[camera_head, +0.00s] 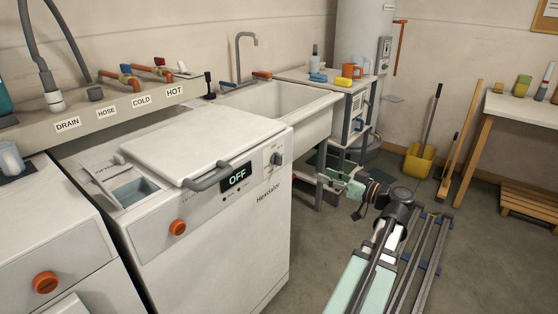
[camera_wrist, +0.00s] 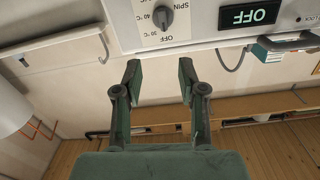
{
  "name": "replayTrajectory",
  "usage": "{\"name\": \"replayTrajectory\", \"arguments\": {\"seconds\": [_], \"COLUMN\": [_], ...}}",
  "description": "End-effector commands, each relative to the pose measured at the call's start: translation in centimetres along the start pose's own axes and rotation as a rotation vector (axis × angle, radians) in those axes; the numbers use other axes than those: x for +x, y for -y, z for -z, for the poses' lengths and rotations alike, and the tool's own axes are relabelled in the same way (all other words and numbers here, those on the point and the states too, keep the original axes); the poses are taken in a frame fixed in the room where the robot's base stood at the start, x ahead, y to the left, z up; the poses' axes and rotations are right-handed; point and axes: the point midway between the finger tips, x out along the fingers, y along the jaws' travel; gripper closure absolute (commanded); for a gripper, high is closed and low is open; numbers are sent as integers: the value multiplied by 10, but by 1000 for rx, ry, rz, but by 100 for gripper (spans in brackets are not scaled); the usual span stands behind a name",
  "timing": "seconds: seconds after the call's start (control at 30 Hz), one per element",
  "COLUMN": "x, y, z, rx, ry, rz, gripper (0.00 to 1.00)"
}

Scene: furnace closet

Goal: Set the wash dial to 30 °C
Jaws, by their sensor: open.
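The wash dial (camera_head: 276,159) is a small dark knob at the right end of the white washing machine's front panel. In the wrist view the dial (camera_wrist: 163,17) appears near the top edge, with SPIN, 40 °C, 30 °C and OFF printed around it, partly upside down. Which mark it points to is too small to tell. The display (camera_head: 236,178) beside it reads OFF. It shows upside down in the wrist view (camera_wrist: 249,16). My gripper (camera_head: 322,181) is open and empty, to the right of the machine. In the wrist view its fingers (camera_wrist: 159,72) are apart, not touching the dial.
The washer lid handle (camera_head: 208,177) juts out left of the display. An orange knob (camera_head: 178,228) is lower left on the front. A sink (camera_head: 275,108) stands behind, with a small side table (camera_head: 352,88) beside it.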

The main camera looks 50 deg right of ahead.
Motion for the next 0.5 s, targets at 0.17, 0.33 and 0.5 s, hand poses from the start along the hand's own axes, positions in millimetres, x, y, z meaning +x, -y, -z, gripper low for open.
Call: {"name": "replayTrajectory", "arguments": {"seconds": [0.17,0.33,0.5], "x": [1,12,37], "y": [4,4,5], "z": [4,4,4], "rx": [-121,-140,-138], "ry": [-21,-20,-19], "rz": [17,19,20], "gripper": [59,59,59]}}
